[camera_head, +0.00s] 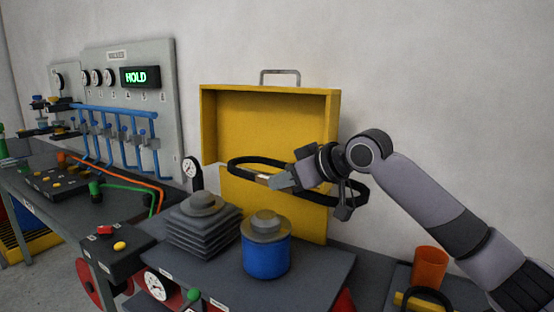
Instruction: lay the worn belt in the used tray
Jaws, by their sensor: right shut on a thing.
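The belt (240,161) is a black loop with a pale tan patch near the fingers. My right gripper (283,181) is shut on the near side of this loop and holds it up in front of an open yellow housing (269,122). The gripper and wrist hide part of the loop. A dark tray or surface (396,302) at the lower right edge holds a black ring (440,293) and a yellow piece. I cannot read any label there, so I cannot tell if it is the used tray. My left gripper is not in view.
Below the belt, a blue cylinder (266,258) and a grey stepped stack (204,226) stand on a dark bench. An orange cup (430,266) stands at the lower right. A gauge panel (130,108) reading HOLD and blue pipes are at the left.

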